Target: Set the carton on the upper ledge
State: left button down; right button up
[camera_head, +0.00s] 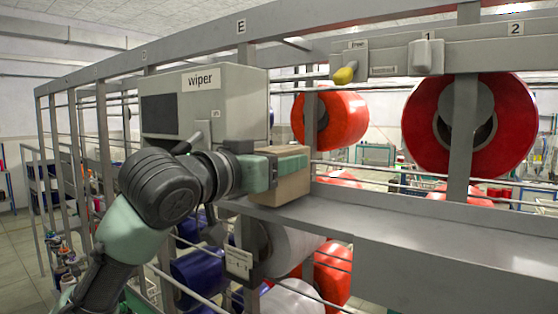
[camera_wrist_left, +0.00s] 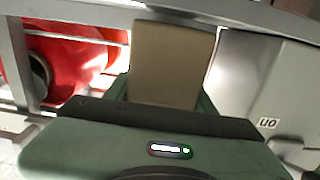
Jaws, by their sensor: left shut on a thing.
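The carton (camera_head: 293,189) is a small brown box at the left end of the grey upper ledge (camera_head: 410,228). My left gripper (camera_head: 276,170) reaches in from the left and is shut on the carton, with green fingers on its sides. The carton looks upright, and its bottom appears at or just above the ledge surface; I cannot tell whether it touches. In the left wrist view the carton (camera_wrist_left: 172,65) stands between the fingers, its lower part hidden by the gripper body. My right gripper is not in view.
A grey box labelled "wiper" (camera_head: 205,102) stands close behind my left wrist. Large red bobbins (camera_head: 470,128) hang behind the rack post (camera_head: 461,140). A panel with a yellow knob (camera_head: 345,73) is above. The ledge to the right of the carton is clear.

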pick_arm(q)
jog(key=shift+f+b, duration=0.35)
jog(key=shift+f, duration=0.15)
jog(key=shift+c, duration=2.2)
grip_release()
jog(key=shift+s, duration=0.1)
